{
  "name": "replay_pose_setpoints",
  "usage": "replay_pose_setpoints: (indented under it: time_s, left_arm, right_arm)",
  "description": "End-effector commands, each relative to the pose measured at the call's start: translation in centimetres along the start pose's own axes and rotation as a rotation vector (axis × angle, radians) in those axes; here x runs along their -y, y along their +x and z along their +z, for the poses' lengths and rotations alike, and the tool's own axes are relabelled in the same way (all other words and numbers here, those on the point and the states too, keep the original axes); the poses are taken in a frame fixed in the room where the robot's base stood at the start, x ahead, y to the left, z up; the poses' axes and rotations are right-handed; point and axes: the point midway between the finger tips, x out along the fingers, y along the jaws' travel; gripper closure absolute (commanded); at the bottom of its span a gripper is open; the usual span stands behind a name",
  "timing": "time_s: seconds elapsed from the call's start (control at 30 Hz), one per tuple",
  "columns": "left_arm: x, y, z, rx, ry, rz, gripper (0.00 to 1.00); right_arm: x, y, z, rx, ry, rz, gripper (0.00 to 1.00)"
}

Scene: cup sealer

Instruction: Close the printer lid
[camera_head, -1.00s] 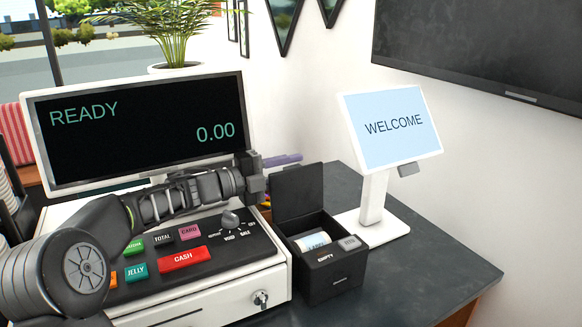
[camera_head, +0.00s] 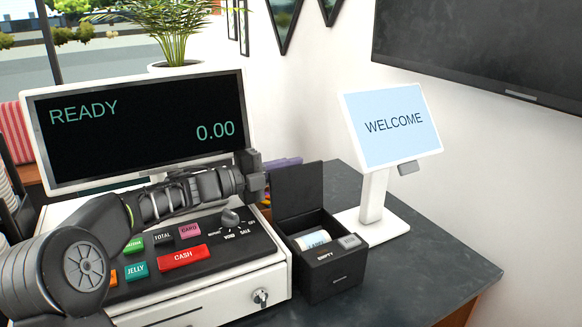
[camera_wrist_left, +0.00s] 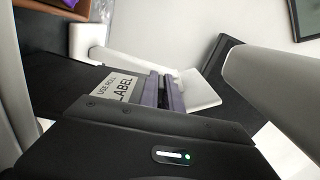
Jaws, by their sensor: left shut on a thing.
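The small black printer (camera_head: 335,272) stands on the counter right of the cash register. Its lid (camera_head: 298,190) stands upright at the back, open, and a white roll (camera_head: 312,239) shows inside. My left gripper (camera_head: 284,163) reaches across the register, its purple fingertips partly hidden behind the lid's upper edge. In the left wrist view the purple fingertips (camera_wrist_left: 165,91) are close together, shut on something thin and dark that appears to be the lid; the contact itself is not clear. A white label (camera_wrist_left: 116,87) shows beside them. My right gripper is not in view.
The cash register (camera_head: 190,255) with its READY screen (camera_head: 140,130) fills the left, under my left arm. A WELCOME display (camera_head: 392,125) stands right behind the printer. The counter (camera_head: 430,265) is clear at the front right.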

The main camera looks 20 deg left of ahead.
Motion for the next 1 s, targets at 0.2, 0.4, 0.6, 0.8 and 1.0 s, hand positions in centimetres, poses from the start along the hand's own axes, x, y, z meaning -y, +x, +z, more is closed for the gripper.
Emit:
replay_pose_setpoints:
  time_s: [0.2,0.4,0.6,0.8,1.0]
  left_arm:
    - [-0.1,0.0,0.0,0.000,-0.001,0.001,1.00]
    - [-0.1,0.0,0.0,0.000,-0.001,0.002,1.00]
    - [-0.1,0.0,0.0,0.000,-0.001,0.002,1.00]
    - [-0.2,0.0,0.0,0.000,0.000,0.002,1.00]
    - [-0.6,0.0,-0.9,-0.001,0.079,0.002,1.00]
  right_arm:
    - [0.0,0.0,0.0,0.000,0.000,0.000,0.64]
    - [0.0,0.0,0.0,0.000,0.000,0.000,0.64]
    - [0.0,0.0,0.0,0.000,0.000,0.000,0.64]
    - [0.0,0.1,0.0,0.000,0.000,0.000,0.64]
    - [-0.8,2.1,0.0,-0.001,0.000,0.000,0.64]
